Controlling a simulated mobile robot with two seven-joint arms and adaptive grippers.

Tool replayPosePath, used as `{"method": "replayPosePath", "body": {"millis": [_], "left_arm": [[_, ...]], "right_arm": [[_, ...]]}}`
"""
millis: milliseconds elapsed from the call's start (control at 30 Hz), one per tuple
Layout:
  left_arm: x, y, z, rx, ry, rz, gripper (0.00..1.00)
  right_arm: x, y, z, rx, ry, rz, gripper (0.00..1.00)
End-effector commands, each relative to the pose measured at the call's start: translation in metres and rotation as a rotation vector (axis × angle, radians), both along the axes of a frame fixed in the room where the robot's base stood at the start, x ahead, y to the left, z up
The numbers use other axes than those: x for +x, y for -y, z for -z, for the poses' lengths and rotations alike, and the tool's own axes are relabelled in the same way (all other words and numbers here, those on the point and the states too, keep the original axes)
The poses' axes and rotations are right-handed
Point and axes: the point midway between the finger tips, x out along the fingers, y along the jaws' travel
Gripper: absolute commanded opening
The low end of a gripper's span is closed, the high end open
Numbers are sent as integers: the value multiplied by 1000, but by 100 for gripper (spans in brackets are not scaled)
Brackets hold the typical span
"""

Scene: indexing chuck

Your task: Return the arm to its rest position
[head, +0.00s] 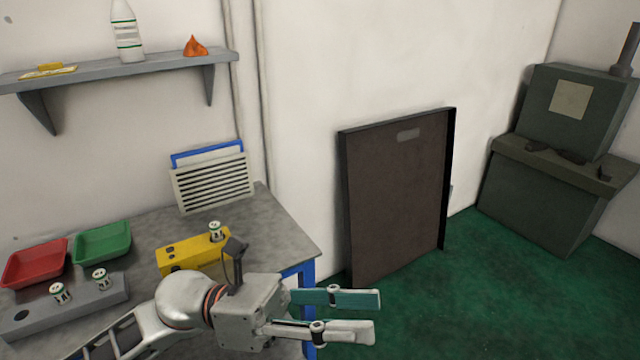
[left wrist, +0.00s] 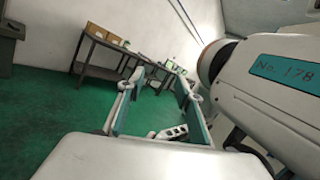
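My left gripper (head: 378,316) is in the lower middle of the head view, past the right edge of the grey table. Its two fingers are spread apart with nothing between them. In the left wrist view the open fingers (left wrist: 155,115) point out over the green floor. The yellow chuck block (head: 190,254) stands on the table behind my wrist, apart from the fingers, with a white and green cylindrical part (head: 215,231) upright in it. My right gripper is not seen in either view.
A grey block (head: 85,305) with two similar parts, a red tray (head: 35,264) and a green tray (head: 102,243) sit on the table (head: 285,228). A dark panel (head: 395,195) leans on the wall. A dark green machine (head: 550,190) stands right. Green floor between is clear.

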Motion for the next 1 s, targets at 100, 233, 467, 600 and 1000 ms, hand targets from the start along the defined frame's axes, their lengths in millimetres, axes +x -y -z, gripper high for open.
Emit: {"method": "replayPosePath", "body": {"millis": [100,233,467,600,1000], "left_arm": [[35,-7,-1,-131,-353,-114,35],[79,-29,20,-274,-744,-231,35],[134,-97,125,-555,-1453,-431,35],[132,-141,212,-734,-1833,-543,35],[20,-229,411,-1223,-2564,-813,35]], "right_arm": [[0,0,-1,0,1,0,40],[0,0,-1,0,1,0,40],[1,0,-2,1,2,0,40],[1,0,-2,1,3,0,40],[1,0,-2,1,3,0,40]]}}
